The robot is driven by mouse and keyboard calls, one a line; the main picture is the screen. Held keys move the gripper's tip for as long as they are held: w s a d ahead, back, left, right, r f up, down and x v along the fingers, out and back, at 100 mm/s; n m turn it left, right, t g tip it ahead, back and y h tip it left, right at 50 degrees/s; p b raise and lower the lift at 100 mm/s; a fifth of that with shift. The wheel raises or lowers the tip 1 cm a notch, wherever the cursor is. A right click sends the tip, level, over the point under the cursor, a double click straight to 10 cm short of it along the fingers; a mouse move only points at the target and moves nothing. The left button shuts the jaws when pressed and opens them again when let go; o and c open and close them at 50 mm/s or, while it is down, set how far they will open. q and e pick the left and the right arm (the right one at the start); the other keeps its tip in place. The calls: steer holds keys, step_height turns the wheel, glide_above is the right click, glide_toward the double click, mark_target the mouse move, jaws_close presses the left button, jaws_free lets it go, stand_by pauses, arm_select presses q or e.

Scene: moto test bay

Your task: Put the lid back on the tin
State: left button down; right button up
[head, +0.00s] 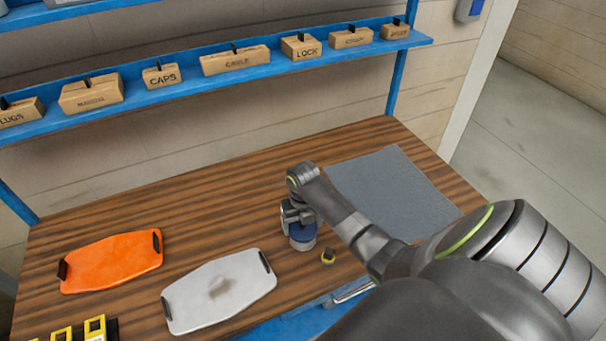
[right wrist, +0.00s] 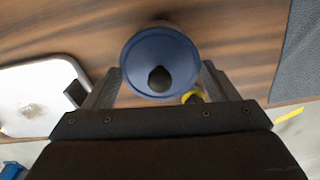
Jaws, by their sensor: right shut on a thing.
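The tin (head: 303,244) stands on the wooden bench, with only a pale lower band of it showing below the lid. The round blue lid (right wrist: 138,62) with a dark knob faces up in the right wrist view; in the head view it is the blue part (head: 303,232) at the top of the tin. My right gripper (head: 297,220) points down, its fingers on either side of the lid and shut on it. Whether the lid is fully seated or slightly above the rim cannot be told. My left gripper is not in view.
A small yellow and black object (head: 328,257) lies close right of the tin. A white tray (head: 240,290) and an orange tray (head: 110,264) lie to the left. A grey mat (head: 395,190) lies at right. A shelf (head: 150,95) with labelled boxes runs behind.

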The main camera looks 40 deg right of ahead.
steer(key=o, duration=0.9)
steer(key=shift+r+p, duration=2.4)
steer(key=shift+p, duration=0.1)
steer(key=shift+r+p, duration=0.95)
steer(key=shift+r, duration=0.2)
jaws_close()
